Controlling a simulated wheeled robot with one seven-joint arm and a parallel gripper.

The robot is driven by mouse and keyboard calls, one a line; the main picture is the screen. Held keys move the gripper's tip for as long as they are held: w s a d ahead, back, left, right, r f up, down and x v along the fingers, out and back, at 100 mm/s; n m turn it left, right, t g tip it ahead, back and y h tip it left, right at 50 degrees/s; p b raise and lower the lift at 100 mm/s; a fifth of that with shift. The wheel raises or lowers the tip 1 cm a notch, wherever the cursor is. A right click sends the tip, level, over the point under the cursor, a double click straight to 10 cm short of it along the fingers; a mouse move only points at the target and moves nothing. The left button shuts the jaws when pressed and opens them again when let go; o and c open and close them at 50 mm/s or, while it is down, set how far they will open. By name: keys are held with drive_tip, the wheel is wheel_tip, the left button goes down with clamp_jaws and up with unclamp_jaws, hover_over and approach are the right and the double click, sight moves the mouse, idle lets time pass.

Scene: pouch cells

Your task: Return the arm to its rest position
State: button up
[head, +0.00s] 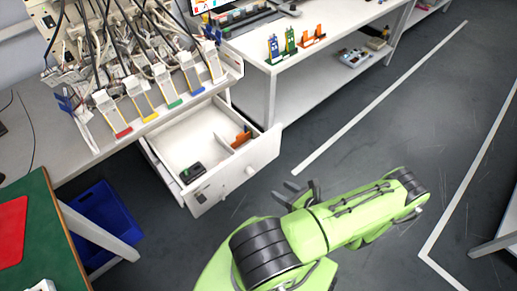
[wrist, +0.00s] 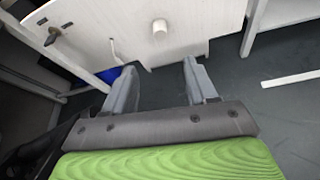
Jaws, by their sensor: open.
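My green arm (head: 345,218) reaches in from the bottom right in the head view. My gripper (head: 290,188) is open and empty over the floor, just right of and below the open drawer's front. In the wrist view my gripper (wrist: 158,85) shows its two grey fingers wide apart, with nothing between them but floor. The drawer front (wrist: 140,25) with a round knob lies beyond the fingertips, and they look apart from it.
The open drawer (head: 205,190) holds a black device (head: 192,172) and an orange item (head: 241,138). A blue bin (head: 105,220) stands under the green-topped table (head: 42,205). A white bench (head: 330,50) stands behind.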

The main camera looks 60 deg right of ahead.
drive_tip(key=w+a+r+n+g+y+p, duration=0.1)
drive_tip(key=w+a+r+n+g+y, duration=0.15)
drive_tip(key=w+r+n, duration=0.4)
drive_tip(key=w+a+r+n+g+y+p, duration=0.2)
drive_tip(key=w+a+r+n+g, duration=0.15)
drive_tip(key=r+n, duration=0.65)
drive_tip(key=w+a+r+n+g+y+p, duration=0.1)
drive_tip(key=w+a+r+n+g+y, duration=0.15)
drive_tip(key=w+r+n, duration=0.45)
drive_tip(key=s+a+r+n+g+h+p, duration=0.1)
drive_tip(key=a+r+n+g+h+p, duration=0.15)
drive_tip(key=a+r+n, duration=0.8)
drive_tip(key=s+a+r+n+t, duration=0.1)
drive_tip(key=s+a+r+n, duration=0.2)
drive_tip(key=r, duration=0.3)
drive_tip(key=s+a+r+n+t+h+p, duration=0.1)
drive_tip(key=s+a+r+n+t, duration=0.1)
drive_tip(key=s+a+r+n, duration=0.1)
wheel_tip(320, 180, up, 3)
drive_tip(key=shift+s+a+f, duration=0.1)
drive_tip(key=shift+s+a, duration=0.8)
drive_tip(key=shift+a, duration=0.1)
